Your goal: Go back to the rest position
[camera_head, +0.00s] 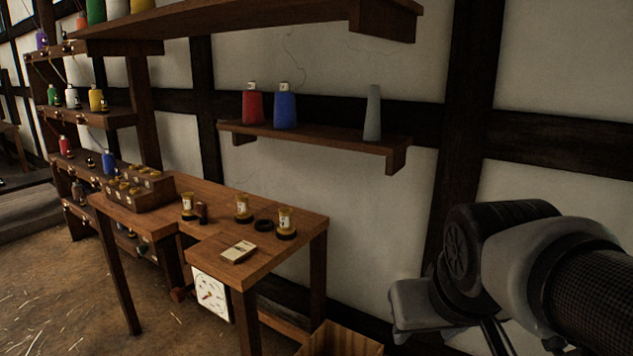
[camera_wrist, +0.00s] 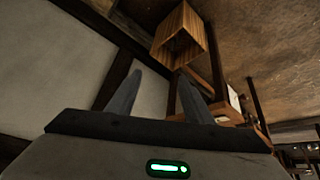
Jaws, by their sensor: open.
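My gripper (camera_wrist: 159,78) shows in the wrist view with its two grey fingers apart and nothing between them. A green light glows on its housing. In the head view my arm is folded at the lower right, in front of the white wall and to the right of the workbench (camera_head: 285,262). The fingers cannot be made out clearly there. The gripper is clear of the bench and touches nothing that I can see.
The bench holds several small spools, a dark ring (camera_head: 263,225) and a small pale box (camera_head: 239,251). A dial (camera_head: 210,293) hangs at its front. An open wooden box (camera_head: 342,342) stands below, also in the wrist view (camera_wrist: 180,38). A wall shelf (camera_head: 310,141) holds red, blue and grey cones.

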